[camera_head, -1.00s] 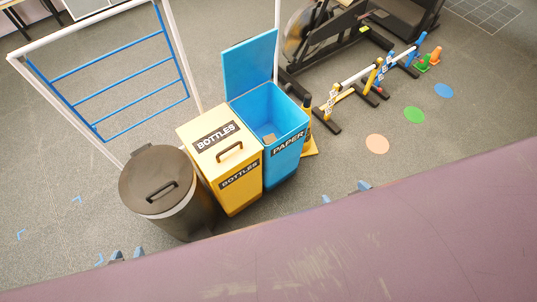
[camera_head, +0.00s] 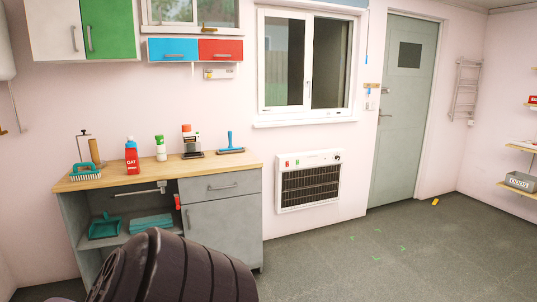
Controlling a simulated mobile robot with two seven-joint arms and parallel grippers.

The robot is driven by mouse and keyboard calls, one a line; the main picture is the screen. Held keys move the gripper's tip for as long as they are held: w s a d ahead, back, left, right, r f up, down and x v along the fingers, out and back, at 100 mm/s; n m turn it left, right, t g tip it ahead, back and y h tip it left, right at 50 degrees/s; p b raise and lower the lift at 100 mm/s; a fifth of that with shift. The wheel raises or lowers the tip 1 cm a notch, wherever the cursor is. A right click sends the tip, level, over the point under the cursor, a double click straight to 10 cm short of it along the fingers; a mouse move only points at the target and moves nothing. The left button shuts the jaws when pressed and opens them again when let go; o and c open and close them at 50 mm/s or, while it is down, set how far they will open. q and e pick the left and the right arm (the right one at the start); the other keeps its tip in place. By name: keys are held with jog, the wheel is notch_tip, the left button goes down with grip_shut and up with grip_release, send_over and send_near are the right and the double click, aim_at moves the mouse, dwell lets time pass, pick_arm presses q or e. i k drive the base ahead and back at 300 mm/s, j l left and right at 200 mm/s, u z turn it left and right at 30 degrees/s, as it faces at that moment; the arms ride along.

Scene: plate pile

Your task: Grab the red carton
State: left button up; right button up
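Neither of my grippers shows in this view.
A dark ribbed rounded shape (camera_head: 170,268) fills the lower left, in front of the grey cabinet (camera_head: 222,215). A white-framed heater (camera_head: 308,182) hangs on the wall. Open grey floor (camera_head: 370,262) lies to the right, before a grey-green door (camera_head: 405,110).

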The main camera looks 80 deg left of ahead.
aim_at(131, 153)
jog(key=u, duration=3.5)
jog(key=i+j, duration=0.15)
jog(key=i, duration=0.3)
jog(key=i+j, duration=0.15)
jog(key=i, duration=0.25)
jog(key=i+j+z, duration=0.1)
jog(key=i, duration=0.35)
jog(key=i+j, duration=0.25)
jog(key=i, duration=0.15)
